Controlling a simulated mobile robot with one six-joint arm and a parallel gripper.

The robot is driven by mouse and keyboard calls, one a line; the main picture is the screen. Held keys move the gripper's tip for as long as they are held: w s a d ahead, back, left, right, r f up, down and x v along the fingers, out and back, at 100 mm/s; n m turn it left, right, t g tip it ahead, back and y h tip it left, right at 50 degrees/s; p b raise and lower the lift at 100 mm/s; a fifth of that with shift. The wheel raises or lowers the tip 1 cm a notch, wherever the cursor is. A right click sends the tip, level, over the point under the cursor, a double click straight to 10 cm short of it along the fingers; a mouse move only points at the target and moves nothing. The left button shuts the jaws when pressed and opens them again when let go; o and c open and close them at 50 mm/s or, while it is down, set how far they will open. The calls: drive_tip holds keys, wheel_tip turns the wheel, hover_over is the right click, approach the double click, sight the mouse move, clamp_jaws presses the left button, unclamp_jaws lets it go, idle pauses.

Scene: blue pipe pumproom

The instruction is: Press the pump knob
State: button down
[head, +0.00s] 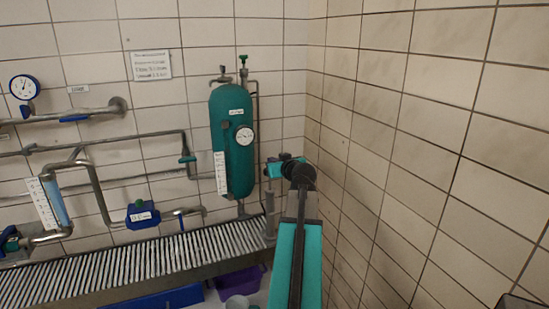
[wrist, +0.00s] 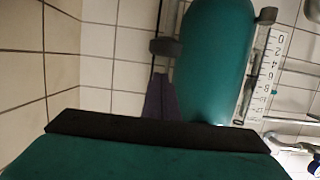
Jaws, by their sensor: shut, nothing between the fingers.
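The teal tank (head: 231,148) stands upright against the tiled wall, with a round white gauge (head: 245,136) on its front. It fills the upper middle of the wrist view (wrist: 215,65). A dark knob-like part (wrist: 164,46) sits beside the tank's edge in the wrist view; I cannot tell for sure whether it is the pump knob. My gripper (wrist: 162,76) is shut and empty, its tapered fingers just below that dark part in the picture. I cannot tell whether they touch. In the head view my gripper (head: 270,168) is at the tank's right side, partly hidden.
A bare tiled side wall (head: 420,150) stands close to the right of my arm. A ribbed grey ledge (head: 130,265) runs below the tank and pipes. A blue valve box (head: 141,214) and another gauge (head: 24,87) are further left. A purple bin (head: 240,281) is below.

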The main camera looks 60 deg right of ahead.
drive_tip(key=shift+f, duration=1.05)
drive_tip(key=shift+f, duration=0.1)
wheel_tip(320, 180, down, 6)
drive_tip(key=b, duration=0.8)
drive_tip(key=shift+f, duration=0.15)
drive_tip(key=shift+r+p, duration=0.3)
drive_tip(key=shift+r, duration=0.4)
wheel_tip(320, 180, up, 3)
drive_tip(key=shift+w+r+p, duration=0.1)
drive_tip(key=shift+r+p, duration=0.1)
drive_tip(key=shift+p, duration=0.3)
drive_tip(key=b+v, duration=0.1)
drive_tip(key=v, duration=0.9)
drive_tip(key=shift+b, duration=0.35)
